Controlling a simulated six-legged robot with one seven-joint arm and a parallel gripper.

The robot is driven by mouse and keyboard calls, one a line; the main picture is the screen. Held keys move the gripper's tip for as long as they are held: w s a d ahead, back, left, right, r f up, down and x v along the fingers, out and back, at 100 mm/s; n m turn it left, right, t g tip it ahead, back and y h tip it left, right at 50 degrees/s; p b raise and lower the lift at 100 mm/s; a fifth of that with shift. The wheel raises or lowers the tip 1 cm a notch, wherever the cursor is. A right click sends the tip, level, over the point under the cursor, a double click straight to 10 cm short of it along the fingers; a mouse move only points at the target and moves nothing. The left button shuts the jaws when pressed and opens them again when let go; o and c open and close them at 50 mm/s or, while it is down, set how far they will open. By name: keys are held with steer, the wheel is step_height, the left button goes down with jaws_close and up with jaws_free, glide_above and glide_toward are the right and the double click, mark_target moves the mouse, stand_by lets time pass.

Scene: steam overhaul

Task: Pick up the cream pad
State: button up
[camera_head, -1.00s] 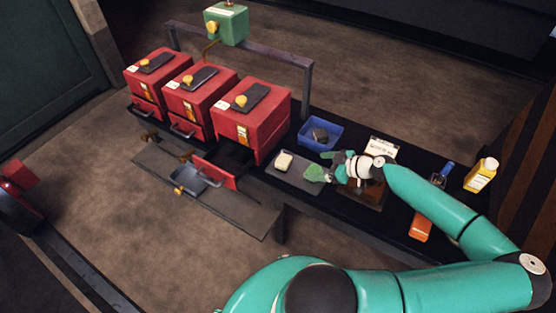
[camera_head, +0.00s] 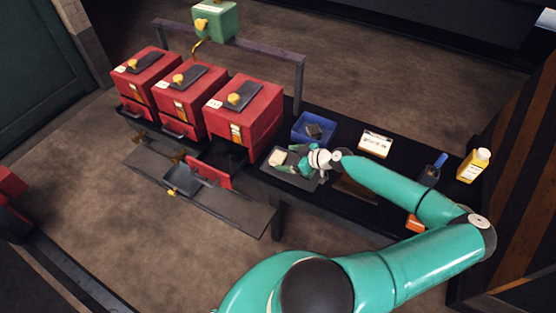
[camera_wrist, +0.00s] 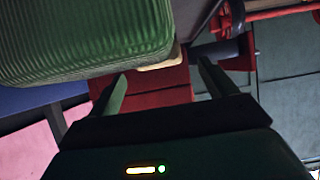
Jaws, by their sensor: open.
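The cream pad (camera_head: 278,158) lies at the left end of a dark grey tray (camera_head: 308,185) on the black bench. My gripper (camera_head: 301,160) is over the tray, just right of the pad, with its fingers open and pointing towards it. In the wrist view the two fingers (camera_wrist: 165,88) stand apart with nothing between them. A cream edge (camera_wrist: 163,63), apparently the pad, shows just beyond the fingertips. A large green ribbed thing (camera_wrist: 85,40) fills the upper left of that view and hides most of it. I cannot tell whether a finger touches the pad.
Three red cabinets (camera_head: 243,115) stand left of the tray, one with its drawer (camera_head: 210,172) pulled out. A blue bin (camera_head: 314,129) with a dark block is behind the tray. A white card (camera_head: 376,142), an orange item (camera_head: 416,223) and a yellow bottle (camera_head: 473,164) are to the right.

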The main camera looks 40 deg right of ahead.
mark_target(278, 160)
steer(key=x, duration=0.2)
steer(key=shift+w+f, duration=0.15)
steer(key=shift+w, duration=0.1)
steer(key=c, duration=1.1)
steer(key=shift+c, duration=0.2)
